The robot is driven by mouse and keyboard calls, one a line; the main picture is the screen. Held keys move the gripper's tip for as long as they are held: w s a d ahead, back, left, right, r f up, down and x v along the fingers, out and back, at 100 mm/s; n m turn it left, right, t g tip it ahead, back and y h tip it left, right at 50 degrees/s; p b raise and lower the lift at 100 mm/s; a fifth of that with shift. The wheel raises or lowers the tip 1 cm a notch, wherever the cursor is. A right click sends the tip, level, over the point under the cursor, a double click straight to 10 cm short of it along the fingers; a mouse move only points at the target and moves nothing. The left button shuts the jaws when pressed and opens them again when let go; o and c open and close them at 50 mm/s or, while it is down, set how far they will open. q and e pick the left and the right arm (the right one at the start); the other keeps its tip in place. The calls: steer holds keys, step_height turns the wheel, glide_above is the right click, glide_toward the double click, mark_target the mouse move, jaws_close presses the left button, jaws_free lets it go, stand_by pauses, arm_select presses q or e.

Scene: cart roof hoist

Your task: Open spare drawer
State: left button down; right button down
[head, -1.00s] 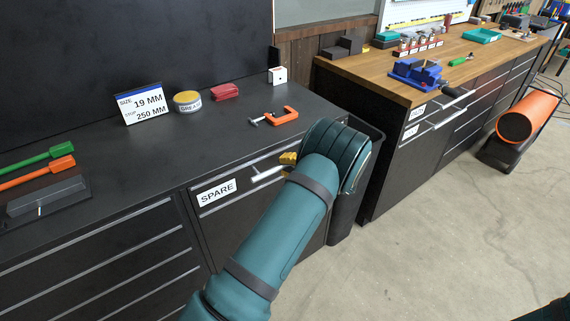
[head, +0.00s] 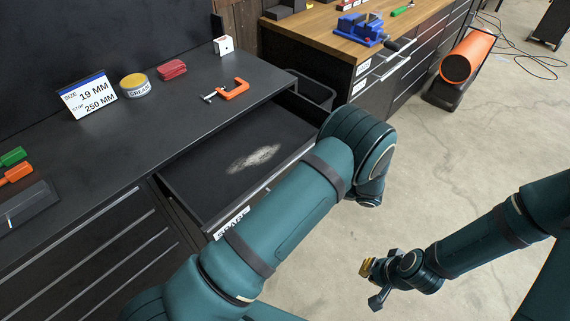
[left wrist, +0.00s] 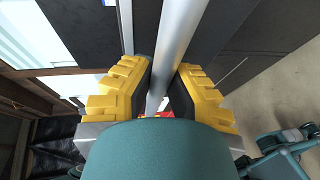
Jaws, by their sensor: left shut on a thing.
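The spare drawer (head: 215,185) stands pulled out from the dark bench in the head view. Its inside is empty apart from a pale, dusty patch (head: 254,158) on the bottom. Its white SPARE label (head: 232,222) is partly covered by my left arm. In the left wrist view my left gripper (left wrist: 160,88) is shut on the silver bar handle (left wrist: 178,35), with a yellow-backed finger on each side. In the head view my left arm hides this gripper and most of the drawer front. My right gripper (head: 369,281) hangs over the floor, away from the drawer; its opening is unclear.
On the bench top stand a size sign (head: 88,95), a grease tin (head: 135,85), a red block (head: 172,69), an orange clamp (head: 228,91) and a white block (head: 223,45). A wooden bench with a blue vise (head: 361,29) stands beyond. The floor at right is mostly clear.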

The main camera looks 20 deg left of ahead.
arm_select(q)
steer(key=shift+s+d, duration=0.35)
steer(key=shift+d, duration=0.4)
steer(key=c, duration=0.9)
jaws_free()
steer(key=shift+d, duration=0.1)
steer(key=d+r, duration=0.2)
steer(key=d, duration=0.9)
steer(key=shift+d, duration=0.3)
